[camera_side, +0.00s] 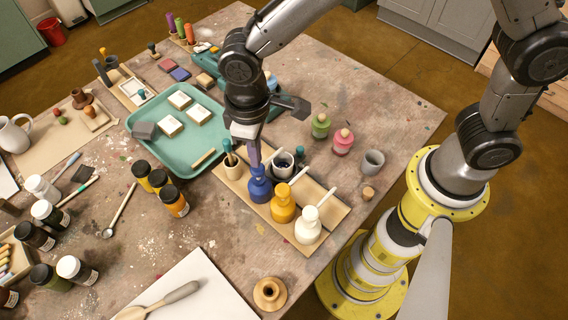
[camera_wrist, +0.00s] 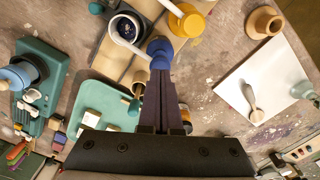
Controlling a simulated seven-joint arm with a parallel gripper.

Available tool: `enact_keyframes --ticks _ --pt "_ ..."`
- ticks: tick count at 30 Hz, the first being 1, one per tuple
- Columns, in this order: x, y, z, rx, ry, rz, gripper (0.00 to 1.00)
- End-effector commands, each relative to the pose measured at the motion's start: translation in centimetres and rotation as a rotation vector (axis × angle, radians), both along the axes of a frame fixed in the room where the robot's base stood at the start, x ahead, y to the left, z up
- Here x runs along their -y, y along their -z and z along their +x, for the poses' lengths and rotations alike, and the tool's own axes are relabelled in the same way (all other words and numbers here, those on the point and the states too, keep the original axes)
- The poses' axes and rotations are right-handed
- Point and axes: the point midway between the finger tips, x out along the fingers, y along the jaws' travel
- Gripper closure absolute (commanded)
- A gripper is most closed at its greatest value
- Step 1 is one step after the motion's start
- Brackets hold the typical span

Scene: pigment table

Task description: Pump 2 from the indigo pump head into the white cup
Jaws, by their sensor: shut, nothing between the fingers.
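The indigo pump bottle (camera_side: 260,190) stands at the left end of a row of three pumps on a wooden board. Its blue head (camera_wrist: 159,48) shows just beyond my fingertips in the wrist view. My gripper (camera_side: 254,163) points down, shut and empty, with its tips right at the top of the indigo pump; whether they touch it I cannot tell. In the wrist view the cup (camera_wrist: 127,28) is up and left of my fingertips.
A yellow pump (camera_side: 283,208) and a white pump (camera_side: 308,230) stand right of the indigo one. A small pot with a brush (camera_side: 232,172) is close on the left. A teal tray (camera_side: 165,150) lies beyond it. A grey cup (camera_side: 373,161) stands at the right.

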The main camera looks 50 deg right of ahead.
Motion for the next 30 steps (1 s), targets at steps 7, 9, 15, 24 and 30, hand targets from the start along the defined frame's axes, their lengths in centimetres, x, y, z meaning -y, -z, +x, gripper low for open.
enact_keyframes --ticks 7,9,15,24,30 --pt "0.0 0.0 0.0 0.001 0.0 0.0 1.0" --pt "0.0 -0.1 0.0 0.001 0.0 0.0 1.0" --pt "-0.1 -1.5 0.1 0.004 0.0 0.003 1.0" --pt "-0.1 -4.2 0.1 0.004 0.0 0.003 1.0" --pt "0.0 -5.7 0.1 0.002 0.0 0.002 1.0"
